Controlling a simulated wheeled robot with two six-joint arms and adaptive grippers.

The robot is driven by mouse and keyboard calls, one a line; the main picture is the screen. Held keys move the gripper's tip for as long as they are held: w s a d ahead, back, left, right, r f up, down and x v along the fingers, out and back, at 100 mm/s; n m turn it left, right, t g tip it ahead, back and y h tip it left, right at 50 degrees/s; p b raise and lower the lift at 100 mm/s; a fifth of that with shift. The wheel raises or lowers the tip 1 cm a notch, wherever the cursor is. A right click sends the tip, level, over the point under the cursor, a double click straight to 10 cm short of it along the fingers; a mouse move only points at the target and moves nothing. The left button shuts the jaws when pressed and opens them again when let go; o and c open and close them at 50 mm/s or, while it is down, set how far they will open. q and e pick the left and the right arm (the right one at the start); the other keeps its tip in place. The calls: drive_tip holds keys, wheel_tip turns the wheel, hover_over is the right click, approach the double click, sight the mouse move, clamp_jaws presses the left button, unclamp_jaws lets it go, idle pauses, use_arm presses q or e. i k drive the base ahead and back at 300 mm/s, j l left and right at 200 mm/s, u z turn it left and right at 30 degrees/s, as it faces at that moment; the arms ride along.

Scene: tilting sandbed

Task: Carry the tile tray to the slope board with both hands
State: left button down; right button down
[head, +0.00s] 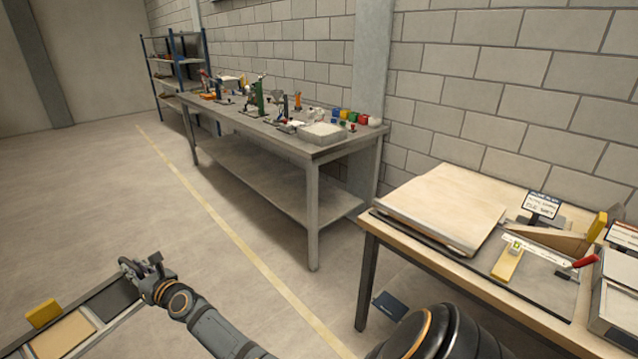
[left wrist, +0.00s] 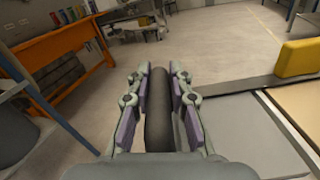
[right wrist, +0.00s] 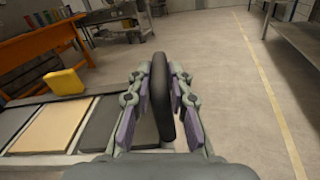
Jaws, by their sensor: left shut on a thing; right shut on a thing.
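The tile tray (head: 96,345) shows at the lower left of the head view, with dark and beige tiles and a yellow block (head: 43,313) at its far edge. My right gripper (head: 143,270) is shut on the tray's dark end handle, which stands between its fingers in the right wrist view (right wrist: 162,100). My left gripper (left wrist: 159,85) is shut on the other dark handle in the left wrist view and is outside the head view. A pale flat board (head: 445,203), perhaps the slope board, lies on the right-hand table, well away from the tray.
The wooden-topped table (head: 455,277) also holds signs, a yellow block and tools at its right. A long grey workbench (head: 272,140) with tools stands along the block wall. Open floor with a yellow line (head: 240,243) lies between the tray and the tables.

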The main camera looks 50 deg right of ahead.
sight(437, 209)
drive_tip(key=i, duration=1.35)
drive_tip(key=i+z, duration=0.35)
drive_tip(key=l+z, duration=0.1)
drive_tip(key=z, duration=3.2)
drive_tip(key=i+j, duration=0.1)
drive_tip(key=i, duration=0.85)
